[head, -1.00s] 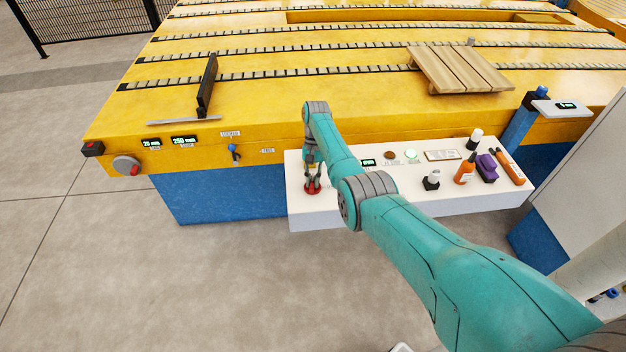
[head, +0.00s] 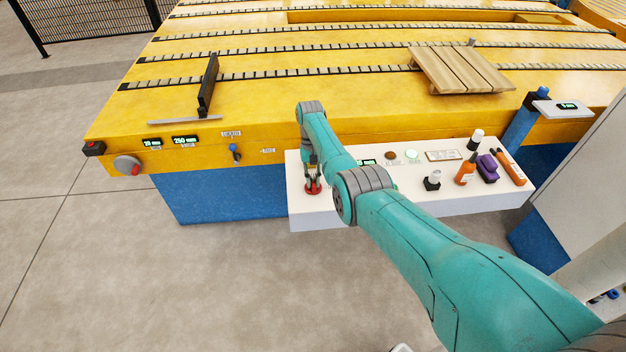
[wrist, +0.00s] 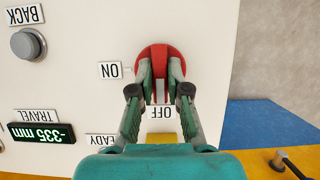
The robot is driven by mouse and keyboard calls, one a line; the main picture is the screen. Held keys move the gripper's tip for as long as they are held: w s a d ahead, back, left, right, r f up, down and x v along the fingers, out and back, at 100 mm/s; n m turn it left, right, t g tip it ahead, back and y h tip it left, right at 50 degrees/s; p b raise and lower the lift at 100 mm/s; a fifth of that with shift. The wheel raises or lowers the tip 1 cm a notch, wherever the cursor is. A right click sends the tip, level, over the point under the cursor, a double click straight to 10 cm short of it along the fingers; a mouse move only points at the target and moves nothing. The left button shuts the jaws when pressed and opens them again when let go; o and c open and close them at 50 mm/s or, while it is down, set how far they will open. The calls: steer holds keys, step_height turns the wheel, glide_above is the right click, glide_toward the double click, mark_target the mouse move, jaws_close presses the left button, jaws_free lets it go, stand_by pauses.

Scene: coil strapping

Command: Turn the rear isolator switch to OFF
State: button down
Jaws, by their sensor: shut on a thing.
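The rear isolator switch is a round red knob (wrist: 160,54) on the white panel. It also shows in the head view (head: 313,189), near the left end of the white console. An ON label (wrist: 110,70) is beside it, and an OFF label (wrist: 161,112) sits under it in the wrist picture. My gripper (wrist: 161,72) is shut on the red handle, a finger on each side. The fingers and the handle between them run up and down in the wrist picture, in line with the OFF label. The fingers partly hide the handle. My gripper (head: 312,184) is over the knob in the head view.
A grey BACK button (wrist: 28,44) and a green travel display (wrist: 40,133) are on the same panel. Bottles and tools, including an orange bottle (head: 465,172), stand farther right on the console. Yellow machine bed (head: 270,105) lies behind; open floor is in front.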

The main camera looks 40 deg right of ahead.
steer(key=c, duration=1.1)
jaws_free()
steer(key=shift+c, duration=0.2)
steer(key=v, duration=1.2)
steer(key=shift+a, duration=0.1)
